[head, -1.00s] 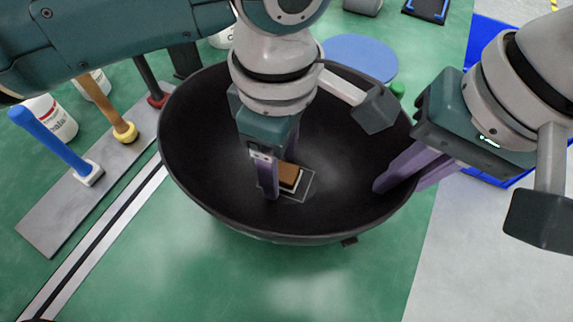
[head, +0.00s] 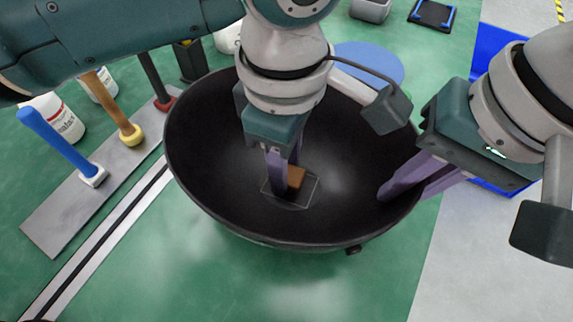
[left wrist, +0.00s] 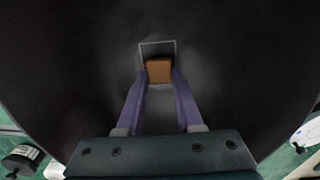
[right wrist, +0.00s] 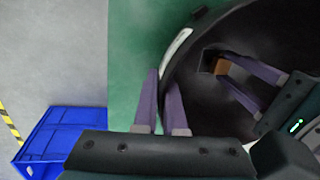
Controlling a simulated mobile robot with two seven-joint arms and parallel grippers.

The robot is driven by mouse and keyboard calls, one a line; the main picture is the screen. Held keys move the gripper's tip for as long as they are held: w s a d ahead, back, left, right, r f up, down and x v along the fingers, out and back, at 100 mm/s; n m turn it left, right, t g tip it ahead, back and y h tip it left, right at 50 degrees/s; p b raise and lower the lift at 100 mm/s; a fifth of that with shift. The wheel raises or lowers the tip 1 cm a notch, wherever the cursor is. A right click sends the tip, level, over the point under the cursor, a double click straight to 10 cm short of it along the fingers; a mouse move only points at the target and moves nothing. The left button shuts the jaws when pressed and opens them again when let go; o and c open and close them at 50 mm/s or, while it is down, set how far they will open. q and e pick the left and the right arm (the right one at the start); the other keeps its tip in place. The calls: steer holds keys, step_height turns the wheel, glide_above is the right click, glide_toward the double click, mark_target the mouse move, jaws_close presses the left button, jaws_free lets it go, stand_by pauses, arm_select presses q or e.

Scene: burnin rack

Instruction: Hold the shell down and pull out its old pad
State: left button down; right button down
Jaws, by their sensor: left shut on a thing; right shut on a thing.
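The shell (head: 225,205) is a large dark bowl, open side up, in the middle of the head view. The old pad (head: 297,178) is a small brown block over a thin pale square outline at the shell's bottom. My left gripper (head: 287,183) reaches down into the shell and is shut on the pad; the left wrist view shows the pad (left wrist: 159,70) between both fingertips. My right gripper (head: 388,194) is shut on the shell's right wall at the rim; the right wrist view shows the rim (right wrist: 178,45) between its fingers. The pad's underside is hidden.
A blue disc (head: 372,62) lies behind the shell. A blue bin (right wrist: 62,138) is at right. The green surface (head: 190,280) in front is clear.

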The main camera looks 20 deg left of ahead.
steer(key=c, duration=0.9)
jaws_free()
arm_select(q)
step_height(320, 180, up, 9)
